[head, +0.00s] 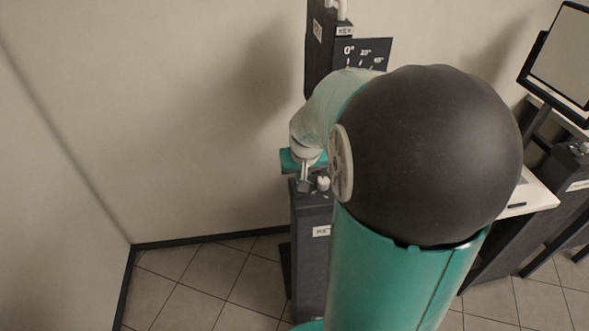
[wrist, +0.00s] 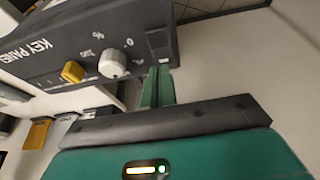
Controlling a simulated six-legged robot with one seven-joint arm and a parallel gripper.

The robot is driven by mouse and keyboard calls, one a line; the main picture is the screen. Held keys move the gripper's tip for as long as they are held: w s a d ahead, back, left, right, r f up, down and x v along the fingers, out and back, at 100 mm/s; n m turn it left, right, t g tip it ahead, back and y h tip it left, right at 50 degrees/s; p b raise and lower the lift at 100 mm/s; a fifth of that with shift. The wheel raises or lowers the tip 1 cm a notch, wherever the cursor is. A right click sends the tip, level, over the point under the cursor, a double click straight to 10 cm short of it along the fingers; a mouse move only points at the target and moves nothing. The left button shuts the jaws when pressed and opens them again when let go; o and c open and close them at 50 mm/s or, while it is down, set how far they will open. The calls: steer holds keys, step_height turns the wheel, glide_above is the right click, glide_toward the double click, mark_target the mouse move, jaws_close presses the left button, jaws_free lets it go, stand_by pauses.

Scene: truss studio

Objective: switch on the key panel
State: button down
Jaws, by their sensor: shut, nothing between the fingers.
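The key panel (wrist: 35,65) is a dark box lettered "KEY PANEL" in the wrist view. Its face carries a yellow switch (wrist: 73,72) and a white round knob (wrist: 112,64) with a printed scale around it. Which way the yellow switch is set I cannot tell. In the head view the panel tops a dark post (head: 312,215), with the white knob (head: 323,183) visible; my arm hides much of it. My gripper (wrist: 157,84) is shut and empty, its fingers beside the panel's edge, past the knob from the yellow switch. It also shows in the head view (head: 304,187).
A tall dark post (head: 319,55) with an angle-marked plate (head: 368,53) stands behind my arm. At right are a light table (head: 530,192), a framed screen (head: 562,55) and another dark unit (head: 560,178). Tiled floor (head: 205,280) lies open at left, up to the walls.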

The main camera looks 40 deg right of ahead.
steer(key=shift+w+f, duration=0.15)
steer(key=shift+f, duration=0.25)
steer(key=shift+w+d+f+g, duration=0.2)
steer(key=shift+w+f+g, duration=0.15)
steer(key=shift+g, duration=0.15)
steer(key=shift+s, duration=0.15)
steer(key=shift+a, duration=0.1)
steer(key=shift+s+a+r, duration=0.25)
steer(key=shift+s+a, duration=0.05)
steer(key=shift+s, duration=0.4)
step_height(320, 180, up, 14)
